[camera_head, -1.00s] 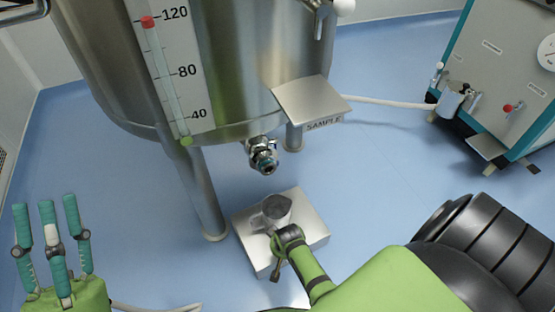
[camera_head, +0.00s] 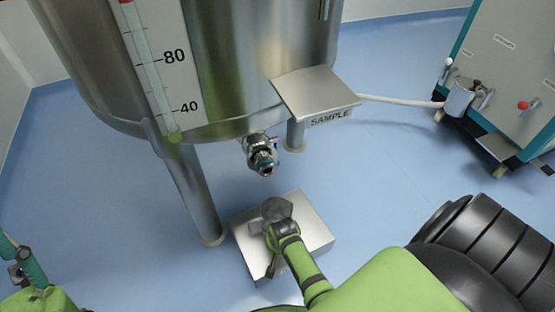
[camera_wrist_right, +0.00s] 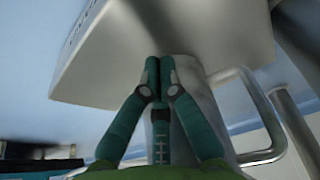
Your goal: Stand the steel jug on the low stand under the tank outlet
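The steel jug (camera_head: 278,209) stands on the low stand (camera_head: 312,222), below and slightly in front of the tank outlet (camera_head: 263,160). My right gripper (camera_head: 272,240) is at the jug's near side and partly covers it. In the right wrist view, my right gripper (camera_wrist_right: 158,66) has its fingertips drawn together in front of the jug (camera_wrist_right: 205,112). The jug's handle (camera_wrist_right: 278,115) is apart from the fingers. Contact with the jug wall is unclear. My left gripper (camera_head: 28,262) is partly cut off at the left edge.
A tank leg (camera_head: 195,198) stands close to the stand's left side. The SAMPLE shelf (camera_head: 315,92) juts out above, right of the outlet. A cabinet (camera_head: 510,60) with a hose stands at the right. Blue floor (camera_head: 390,175) is clear between.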

